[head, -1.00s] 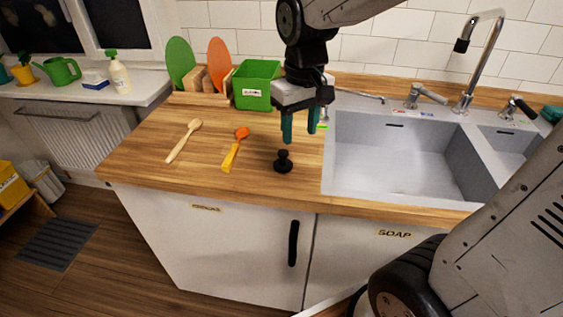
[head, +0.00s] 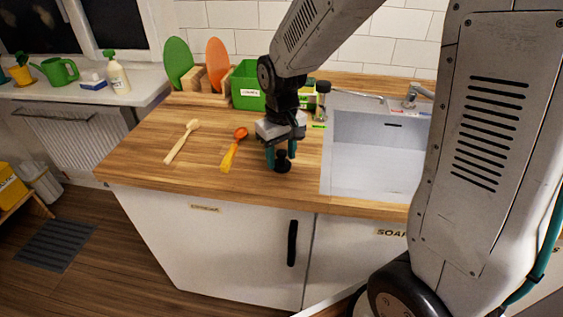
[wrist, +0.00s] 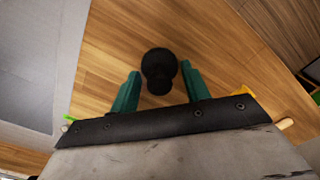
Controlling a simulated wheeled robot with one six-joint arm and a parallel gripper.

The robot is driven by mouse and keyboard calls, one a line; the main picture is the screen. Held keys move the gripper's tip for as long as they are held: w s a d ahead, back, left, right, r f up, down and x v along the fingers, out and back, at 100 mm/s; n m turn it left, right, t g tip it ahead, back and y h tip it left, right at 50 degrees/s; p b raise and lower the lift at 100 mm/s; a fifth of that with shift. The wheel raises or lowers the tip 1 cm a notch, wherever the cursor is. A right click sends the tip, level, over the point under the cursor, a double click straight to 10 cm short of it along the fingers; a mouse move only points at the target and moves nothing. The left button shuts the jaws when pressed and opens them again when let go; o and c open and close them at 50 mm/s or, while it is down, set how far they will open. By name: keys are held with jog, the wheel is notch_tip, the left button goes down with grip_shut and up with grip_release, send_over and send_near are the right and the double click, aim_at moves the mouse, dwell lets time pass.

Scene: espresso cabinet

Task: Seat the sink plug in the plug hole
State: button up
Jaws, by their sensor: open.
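The black sink plug (head: 283,166) stands upright on the wooden counter, left of the sink. It also shows in the wrist view (wrist: 158,67), seen from above. My gripper (head: 281,158) is open, pointing down right over the plug. In the wrist view its two teal fingers (wrist: 160,88) stand on either side of the plug's near part, with gaps to it. The grey sink basin (head: 370,165) lies to the right, partly hidden behind my arm. I cannot see a plug hole in it.
An orange spoon with a yellow handle (head: 230,157) and a wooden spoon (head: 176,148) lie left of the plug. A green box (head: 247,92) and a rack with green (head: 178,62) and orange boards (head: 217,65) stand behind. The counter's front strip is clear.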

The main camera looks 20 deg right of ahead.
grip_shut()
dwell(0.3)
